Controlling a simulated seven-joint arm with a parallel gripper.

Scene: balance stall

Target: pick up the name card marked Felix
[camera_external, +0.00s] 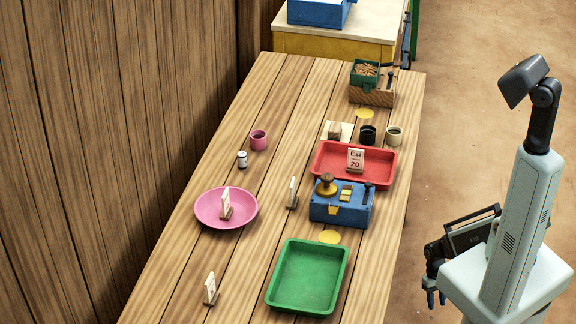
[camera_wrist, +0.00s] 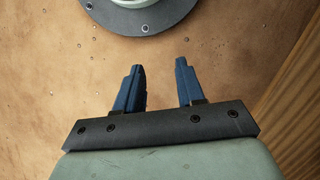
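Several small white name cards in wooden stands are on the plank table (camera_external: 250,262). The card in the red tray (camera_external: 325,167) reads "Esi 20" (camera_external: 356,158). Other cards stand in the pink plate (camera_external: 226,203), left of the blue box (camera_external: 292,190) and near the front edge (camera_external: 210,287); they are edge-on or turned away, so I cannot read which is Felix. My gripper (camera_external: 436,291) hangs off the table's right side, away from every card. In the wrist view my gripper (camera_wrist: 160,68) is open and empty, above the brown floor.
A green tray (camera_external: 307,277) lies at the front right. A blue box (camera_external: 341,208) with a stamp-like knob is behind it. Pink (camera_external: 259,140), black (camera_external: 367,135) and pale (camera_external: 394,136) cups, a small white jar (camera_external: 242,160) and a green bin (camera_external: 364,74) stand farther back. A wooden wall borders the left.

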